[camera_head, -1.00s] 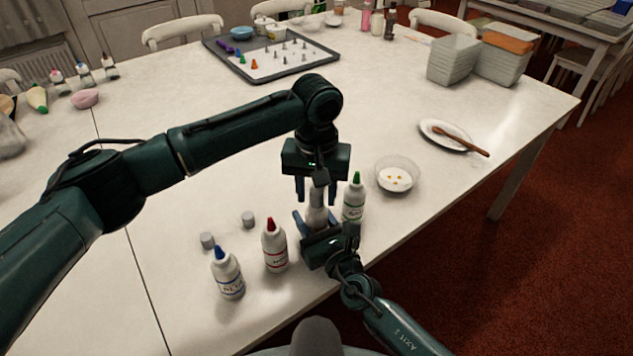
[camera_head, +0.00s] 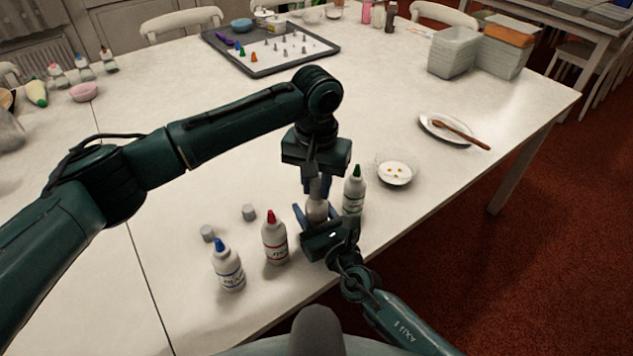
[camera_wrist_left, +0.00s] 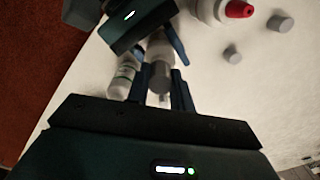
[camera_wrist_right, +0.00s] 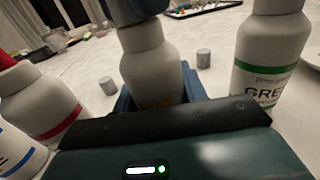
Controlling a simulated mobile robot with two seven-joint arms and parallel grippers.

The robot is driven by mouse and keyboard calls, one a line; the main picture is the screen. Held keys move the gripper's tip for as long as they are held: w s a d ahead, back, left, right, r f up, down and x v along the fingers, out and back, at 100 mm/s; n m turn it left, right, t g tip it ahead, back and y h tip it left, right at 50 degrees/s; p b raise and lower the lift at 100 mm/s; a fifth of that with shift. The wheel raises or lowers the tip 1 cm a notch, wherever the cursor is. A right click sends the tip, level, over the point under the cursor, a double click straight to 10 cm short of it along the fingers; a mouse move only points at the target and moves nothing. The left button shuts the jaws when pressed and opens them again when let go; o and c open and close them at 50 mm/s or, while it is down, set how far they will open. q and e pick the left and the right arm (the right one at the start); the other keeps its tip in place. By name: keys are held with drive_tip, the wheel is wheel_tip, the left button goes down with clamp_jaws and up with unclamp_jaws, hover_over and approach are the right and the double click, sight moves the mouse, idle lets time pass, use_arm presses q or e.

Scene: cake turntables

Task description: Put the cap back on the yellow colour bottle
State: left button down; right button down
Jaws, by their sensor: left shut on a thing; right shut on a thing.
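The yellow colour bottle (camera_head: 317,208) stands upright near the table's front edge. It is a white bottle, and its yellow band shows low in the right wrist view (camera_wrist_right: 158,101). My right gripper (camera_head: 319,220) is shut around its body. My left gripper (camera_head: 318,187) points down directly above it, shut on a grey cap (camera_wrist_left: 160,77), which shows between the fingers in the left wrist view. In the right wrist view, the left fingers (camera_wrist_right: 138,10) hide the bottle's tip. I cannot tell whether the cap is seated on it.
The green bottle (camera_head: 354,192) stands close on the right. The red bottle (camera_head: 274,240) and blue bottle (camera_head: 228,267) stand to the left. Two loose grey caps (camera_head: 249,212) (camera_head: 208,233) lie behind them. A glass bowl (camera_head: 396,173) is right of the green bottle.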

use_arm(q)
drive_tip(key=m, duration=0.9)
drive_tip(key=shift+m, duration=0.3)
drive_tip(key=c, duration=1.2)
unclamp_jaws()
drive_tip(key=shift+c, duration=0.2)
drive_tip(key=shift+r, duration=2.25)
drive_tip(key=shift+c, duration=0.3)
